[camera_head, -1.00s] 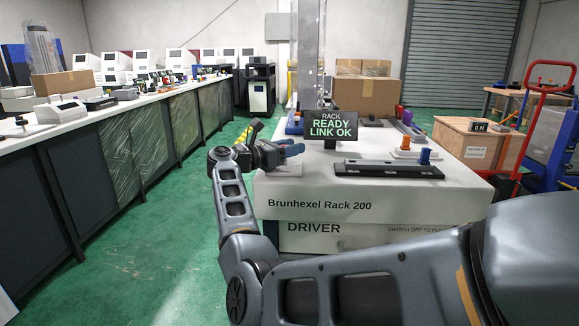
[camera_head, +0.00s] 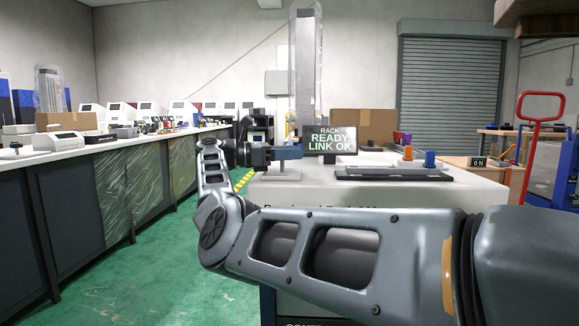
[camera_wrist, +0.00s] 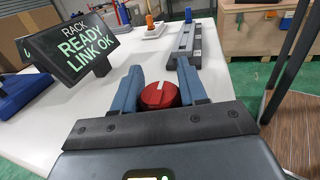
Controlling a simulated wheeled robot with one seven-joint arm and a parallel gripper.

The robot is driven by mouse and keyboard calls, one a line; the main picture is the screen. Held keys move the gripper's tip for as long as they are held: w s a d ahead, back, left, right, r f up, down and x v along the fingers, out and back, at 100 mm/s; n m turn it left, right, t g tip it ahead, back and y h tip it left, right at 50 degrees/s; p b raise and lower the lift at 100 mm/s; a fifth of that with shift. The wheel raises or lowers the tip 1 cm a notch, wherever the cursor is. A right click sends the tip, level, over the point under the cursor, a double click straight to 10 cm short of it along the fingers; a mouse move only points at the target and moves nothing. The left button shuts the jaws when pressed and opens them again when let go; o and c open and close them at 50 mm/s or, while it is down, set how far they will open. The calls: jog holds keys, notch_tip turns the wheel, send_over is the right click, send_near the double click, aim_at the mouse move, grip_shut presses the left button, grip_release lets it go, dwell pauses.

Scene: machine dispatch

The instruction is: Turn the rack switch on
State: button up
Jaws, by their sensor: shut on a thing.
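In the wrist view, a round red knob (camera_wrist: 160,96) with a white pointer line sits between the two blue fingers of my gripper (camera_wrist: 161,84). The fingers are shut on its sides. In the head view, my gripper (camera_head: 287,153) is at the left end of the white rack top (camera_head: 265,188), and the knob is hidden there. A black display (camera_head: 330,140) beside the gripper reads "RACK READY LINK OK" in green. It also shows at upper left in the wrist view (camera_wrist: 80,48).
A black bar-shaped unit (camera_head: 392,174) lies on the rack, with orange and blue pieces (camera_head: 430,158) behind it. A long bench (camera_head: 100,150) lines the left; green floor is clear between.

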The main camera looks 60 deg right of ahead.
jog(key=shift+m+g+y+b, duration=0.3)
jog(key=shift+y, duration=0.1)
jog(key=o, duration=1)
jog(key=shift+c, duration=0.2)
